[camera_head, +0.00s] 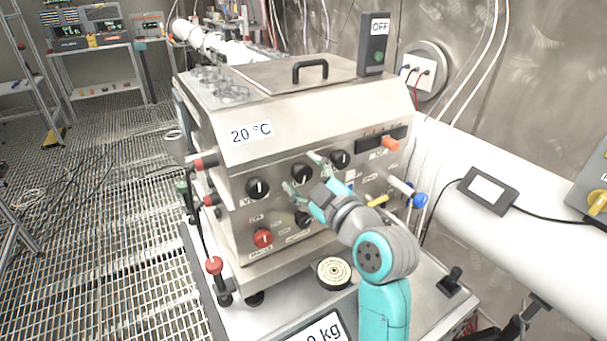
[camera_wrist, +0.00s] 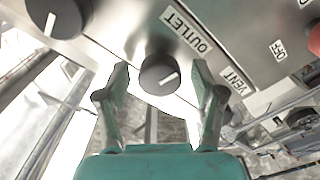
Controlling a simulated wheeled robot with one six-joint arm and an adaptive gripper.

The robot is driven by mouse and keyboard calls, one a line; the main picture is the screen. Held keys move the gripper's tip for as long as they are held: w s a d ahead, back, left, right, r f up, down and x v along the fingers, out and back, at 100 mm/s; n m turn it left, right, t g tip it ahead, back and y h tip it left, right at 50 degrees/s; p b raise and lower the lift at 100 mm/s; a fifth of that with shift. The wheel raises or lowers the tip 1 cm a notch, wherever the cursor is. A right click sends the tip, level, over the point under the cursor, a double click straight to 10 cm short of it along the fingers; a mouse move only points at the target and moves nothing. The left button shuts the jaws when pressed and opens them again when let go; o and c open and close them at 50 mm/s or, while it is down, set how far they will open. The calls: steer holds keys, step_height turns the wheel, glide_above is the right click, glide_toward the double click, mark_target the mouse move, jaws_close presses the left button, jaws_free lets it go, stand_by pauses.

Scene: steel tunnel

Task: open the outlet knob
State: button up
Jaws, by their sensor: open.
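The outlet knob (camera_wrist: 158,74) is round and black with a white pointer line. It shows in the wrist view beside a label reading OUTLET (camera_wrist: 187,30). My gripper (camera_wrist: 160,85) is open, with one finger at each side of this knob. I cannot tell whether the fingers touch it. In the head view my gripper (camera_head: 303,174) reaches the front panel, with a black knob (camera_head: 302,172) showing between its fingertips. My wrist hides part of the panel's right half.
Other black knobs (camera_head: 258,188) (camera_head: 340,159) and a red knob (camera_head: 263,238) sit close by on the steel box (camera_head: 330,105). A blue-ended valve (camera_head: 420,200) is to the right. A round disc (camera_head: 334,273) lies below on the bench.

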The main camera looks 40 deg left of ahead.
steer(key=v, duration=1.1)
steer(key=shift+d, duration=0.3)
steer(key=shift+s+f, duration=0.1)
